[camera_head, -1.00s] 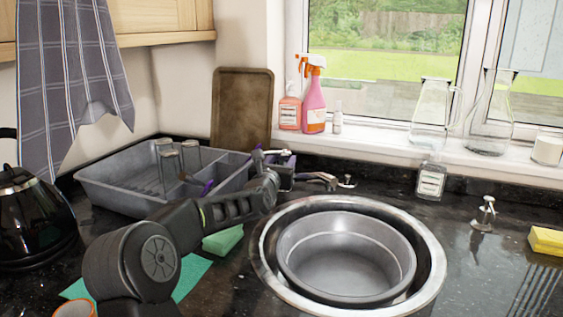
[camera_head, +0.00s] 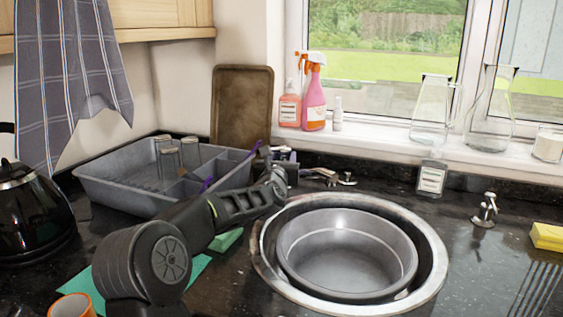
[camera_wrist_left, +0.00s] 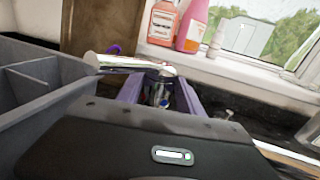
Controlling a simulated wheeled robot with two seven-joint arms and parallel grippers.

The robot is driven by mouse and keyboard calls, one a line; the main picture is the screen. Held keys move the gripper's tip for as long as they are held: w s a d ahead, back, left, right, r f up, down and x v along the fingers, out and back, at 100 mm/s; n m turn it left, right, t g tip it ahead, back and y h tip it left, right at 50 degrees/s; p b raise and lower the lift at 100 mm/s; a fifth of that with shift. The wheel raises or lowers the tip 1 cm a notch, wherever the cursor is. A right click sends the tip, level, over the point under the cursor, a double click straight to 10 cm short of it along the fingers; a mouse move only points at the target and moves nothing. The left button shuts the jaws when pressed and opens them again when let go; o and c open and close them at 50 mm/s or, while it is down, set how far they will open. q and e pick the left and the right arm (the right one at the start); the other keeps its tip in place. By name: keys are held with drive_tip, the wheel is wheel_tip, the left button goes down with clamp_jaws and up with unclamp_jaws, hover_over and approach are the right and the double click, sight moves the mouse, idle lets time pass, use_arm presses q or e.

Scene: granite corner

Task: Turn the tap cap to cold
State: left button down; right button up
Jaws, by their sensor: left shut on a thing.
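The tap stands behind the sink at its left end. Its metal cap (camera_wrist_left: 160,90) shows in the left wrist view between the two purple fingers of my left gripper (camera_wrist_left: 159,95), which is shut on it. A shiny metal bar (camera_wrist_left: 125,62) extends to the left from near the cap. In the head view my left gripper (camera_head: 284,157) is at the back of the counter, and its wrist and fingers hide most of the cap. A metal spout-like part (camera_head: 318,173) shows just right of the gripper. My right gripper is in neither view.
A grey dish rack (camera_head: 120,188) with glasses stands left of my arm. The round sink (camera_head: 430,245) with a metal bowl (camera_head: 340,250) is at the right. A black kettle (camera_head: 32,220) is far left.

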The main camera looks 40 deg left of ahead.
use_arm(q)
drive_tip(key=shift+r, duration=0.1)
drive_tip(key=c, duration=0.7)
unclamp_jaws()
drive_tip(key=shift+c, duration=0.2)
